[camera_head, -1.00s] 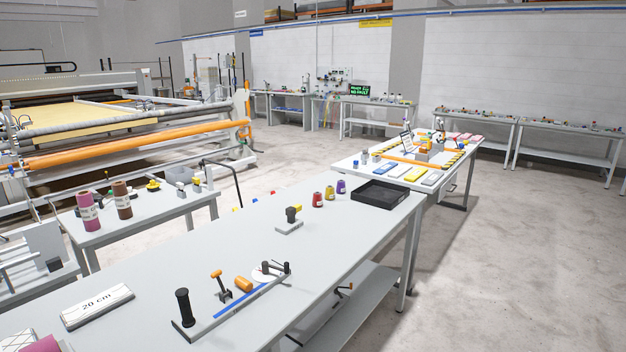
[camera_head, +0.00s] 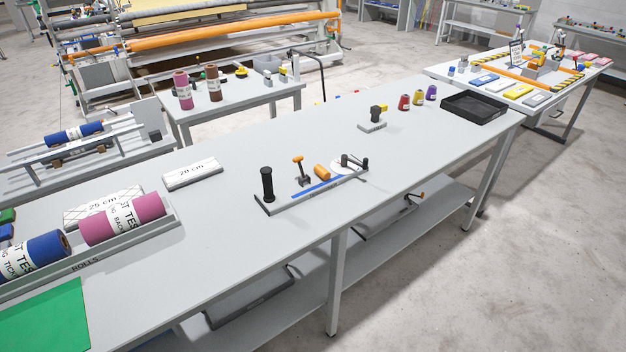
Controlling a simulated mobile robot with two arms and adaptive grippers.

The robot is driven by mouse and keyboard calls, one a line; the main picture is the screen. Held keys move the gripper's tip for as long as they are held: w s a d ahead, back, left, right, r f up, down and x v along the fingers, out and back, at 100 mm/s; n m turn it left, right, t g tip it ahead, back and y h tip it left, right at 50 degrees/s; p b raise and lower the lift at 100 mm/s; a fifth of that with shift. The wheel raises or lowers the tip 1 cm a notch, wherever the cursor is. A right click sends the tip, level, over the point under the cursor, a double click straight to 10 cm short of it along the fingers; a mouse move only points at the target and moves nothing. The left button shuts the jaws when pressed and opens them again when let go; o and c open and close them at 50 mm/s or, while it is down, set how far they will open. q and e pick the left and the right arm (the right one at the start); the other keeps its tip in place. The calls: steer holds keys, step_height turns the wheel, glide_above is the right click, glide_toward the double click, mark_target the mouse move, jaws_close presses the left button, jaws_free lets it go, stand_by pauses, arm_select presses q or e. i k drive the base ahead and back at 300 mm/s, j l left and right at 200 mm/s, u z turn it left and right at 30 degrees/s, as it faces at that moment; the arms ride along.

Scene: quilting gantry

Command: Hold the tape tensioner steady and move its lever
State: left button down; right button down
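What looks like the tape tensioner is a long grey bar (camera_head: 288,202) lying on the grey workbench, near its front edge. An upright black handle (camera_head: 268,184) stands at its left end. A blue strip (camera_head: 318,186) runs along the bar. Behind the strip are an orange-topped lever (camera_head: 299,161) and an orange cylinder (camera_head: 322,172). At the right end are dark posts or a crank (camera_head: 364,163) beside a white disc. I cannot tell for sure which part is the tensioner's lever. Neither of my grippers is in view, and nothing touches the tensioner.
A 20 cm block (camera_head: 193,173) lies left of the tensioner. A roll tray (camera_head: 165,240) and a green sheet (camera_head: 45,320) are at the bench's left. A small yellow-topped device (camera_head: 374,118), coloured cones and a black tray (camera_head: 474,107) stand to the right. Floor at right is clear.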

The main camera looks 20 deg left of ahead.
mark_target(344, 158)
steer(key=i+u, duration=0.1)
steer(key=u, duration=0.3)
steer(key=i+l+u, duration=0.1)
steer(key=u, duration=0.3)
steer(key=i+l+u, duration=0.1)
steer(key=u, duration=0.25)
